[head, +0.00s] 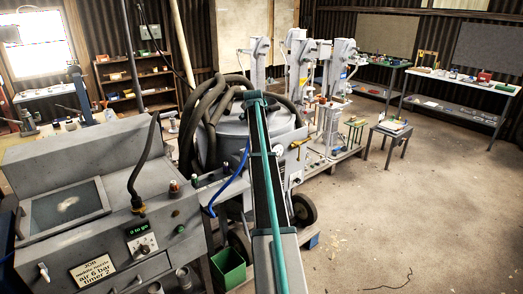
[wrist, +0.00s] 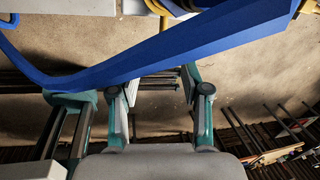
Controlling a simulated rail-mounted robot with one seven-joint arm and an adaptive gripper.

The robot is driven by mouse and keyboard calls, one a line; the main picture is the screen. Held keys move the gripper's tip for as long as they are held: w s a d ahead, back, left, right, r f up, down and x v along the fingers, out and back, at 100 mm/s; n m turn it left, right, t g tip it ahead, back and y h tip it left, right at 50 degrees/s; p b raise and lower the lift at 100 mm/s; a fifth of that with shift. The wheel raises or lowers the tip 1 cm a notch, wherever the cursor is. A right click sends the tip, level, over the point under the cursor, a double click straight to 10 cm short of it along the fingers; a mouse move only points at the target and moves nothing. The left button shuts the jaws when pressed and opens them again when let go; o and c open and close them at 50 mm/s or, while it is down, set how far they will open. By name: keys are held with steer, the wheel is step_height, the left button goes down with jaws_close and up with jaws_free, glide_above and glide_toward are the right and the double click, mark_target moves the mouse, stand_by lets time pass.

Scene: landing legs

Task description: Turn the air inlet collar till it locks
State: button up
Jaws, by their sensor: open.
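My gripper (wrist: 157,92) is open in the wrist view, its two fingers apart with nothing gripped between them. A broad blue hose (wrist: 200,43) crosses the wrist view in front of or above the fingertips; I cannot tell whether it touches them. In the head view, a thin blue hose (head: 231,183) hangs beside a grey round pot (head: 232,128) on a wheeled cart. My arm reaches up towards this pot and hides part of it. My fingers cannot be made out in the head view. I cannot pick out the air inlet collar in either view.
Thick dark hoses (head: 198,115) loop over the pot. A grey control cabinet (head: 90,190) stands at left, with a green bin (head: 228,270) on the floor beside it. Landing legs (head: 300,65) stand behind. A small stool (head: 391,132) is at right. The right floor is mostly clear.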

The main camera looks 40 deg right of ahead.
step_height(320, 180, up, 9)
steer(key=a, duration=0.1)
steer(key=shift+a, duration=0.4)
